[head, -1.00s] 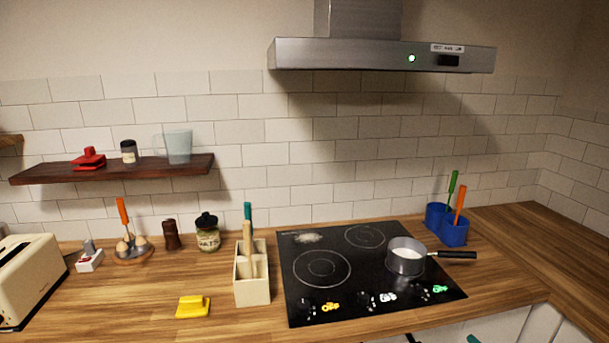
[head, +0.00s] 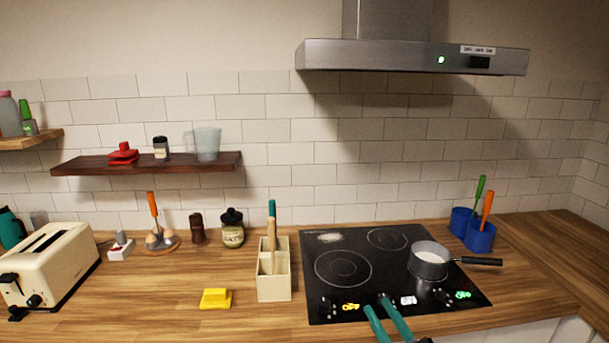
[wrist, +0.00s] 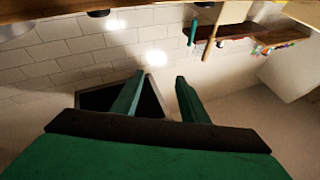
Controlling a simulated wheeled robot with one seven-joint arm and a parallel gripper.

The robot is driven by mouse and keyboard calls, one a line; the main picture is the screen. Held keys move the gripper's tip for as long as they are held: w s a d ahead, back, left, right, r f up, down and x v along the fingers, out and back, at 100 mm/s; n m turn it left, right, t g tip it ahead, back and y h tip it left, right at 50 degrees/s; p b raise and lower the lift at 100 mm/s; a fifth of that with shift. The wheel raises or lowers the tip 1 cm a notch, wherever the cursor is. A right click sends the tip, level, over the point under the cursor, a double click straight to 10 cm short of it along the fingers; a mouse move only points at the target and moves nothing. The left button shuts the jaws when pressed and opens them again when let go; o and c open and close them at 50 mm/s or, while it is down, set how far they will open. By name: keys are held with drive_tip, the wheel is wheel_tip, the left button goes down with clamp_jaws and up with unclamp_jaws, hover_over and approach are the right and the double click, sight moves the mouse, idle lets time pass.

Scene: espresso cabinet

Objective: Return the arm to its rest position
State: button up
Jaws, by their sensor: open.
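My gripper (head: 377,302) shows at the bottom of the head view, its two teal fingers rising in front of the stove's front edge and overlapping the lower part of the black cooktop (head: 330,245). The fingers are apart with nothing between them. In the wrist view my gripper (wrist: 159,76) is also open and empty, the fingers pointing toward a white tiled wall (wrist: 60,45) and a dark panel (wrist: 95,101). Most of my arm is out of the head view.
A pot (head: 429,261) stands on the cooktop's right side. A cream utensil holder (head: 274,289) is left of the stove, with a yellow object (head: 215,299) beside it. A toaster (head: 55,262) is at far left, blue utensil cups (head: 480,236) at right. A hood (head: 400,60) hangs above.

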drive_tip(key=a+r+m+t, duration=0.2)
drive_tip(key=a+r, duration=0.1)
drive_tip(key=a, duration=0.5)
drive_tip(key=a+r+m+t, duration=0.1)
drive_tip(key=a+r+t, duration=0.15)
drive_tip(key=a, duration=0.55)
drive_tip(key=s+a+m+t+h, duration=0.2)
drive_tip(key=s+a+m+h, duration=0.55)
drive_tip(key=m+h, duration=0.2)
drive_tip(key=s+a+f+g+h, duration=0.2)
drive_tip(key=s+f+g, duration=0.2)
drive_tip(key=s+f, duration=0.6)
drive_tip(key=s+a+f+g+h, duration=0.1)
drive_tip(key=s+f+g+h, duration=0.15)
drive_tip(key=s+f, duration=0.75)
drive_tip(key=s+d+n+g+y, duration=0.1)
drive_tip(key=s+d+n+g, duration=0.1)
drive_tip(key=s, duration=0.9)
drive_tip(key=s+d+n+g+y, duration=0.2)
drive_tip(key=s+n, duration=0.4)
drive_tip(key=s, duration=0.5)
drive_tip(key=shift+s+d+r+g+y, duration=0.25)
drive_tip(key=shift+d+g, duration=0.35)
drive_tip(key=shift+d, duration=0.45)
